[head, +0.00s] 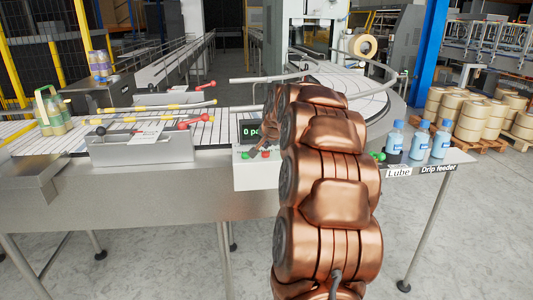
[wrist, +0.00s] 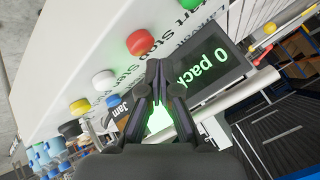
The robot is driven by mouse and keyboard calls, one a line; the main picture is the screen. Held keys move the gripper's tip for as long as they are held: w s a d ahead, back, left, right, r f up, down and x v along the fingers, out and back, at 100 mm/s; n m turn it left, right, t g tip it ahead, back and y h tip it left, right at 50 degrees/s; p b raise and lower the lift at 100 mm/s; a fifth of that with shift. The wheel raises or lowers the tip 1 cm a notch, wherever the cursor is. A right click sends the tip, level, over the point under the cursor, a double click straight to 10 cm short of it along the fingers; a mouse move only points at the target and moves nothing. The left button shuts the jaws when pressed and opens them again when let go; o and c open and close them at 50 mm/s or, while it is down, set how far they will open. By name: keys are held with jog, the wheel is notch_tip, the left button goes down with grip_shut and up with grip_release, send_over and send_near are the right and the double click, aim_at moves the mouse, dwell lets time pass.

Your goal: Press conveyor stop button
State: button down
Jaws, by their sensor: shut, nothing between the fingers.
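The control box (head: 256,176) stands on the conveyor's front edge, with a display (head: 250,130) above it. In the wrist view a red button (wrist: 141,43) sits on the white panel beside lettering that reads "Stop". A green button (wrist: 187,4) is farther up by "Start". My gripper (wrist: 155,68) is shut and empty, its fingertips just below and right of the red button in the picture. I cannot tell whether they touch the panel. In the head view my copper arm hides part of the box; a red button (head: 265,154) and a green button (head: 245,155) show.
The display (wrist: 215,70) reads "0 pack" beside my fingers. Blue-capped bottles (head: 419,141) stand right of my arm.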

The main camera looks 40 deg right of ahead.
aim_at(266, 153)
jog(key=shift+f+b, duration=0.45)
jog(key=shift+f+b, duration=0.35)
jog(key=shift+f, duration=0.15)
dwell(1.2)
jog(key=shift+r, duration=0.95)
jog(key=shift+w+r, duration=0.1)
jog(key=shift+r+p, duration=0.4)
jog(key=shift+r, duration=2)
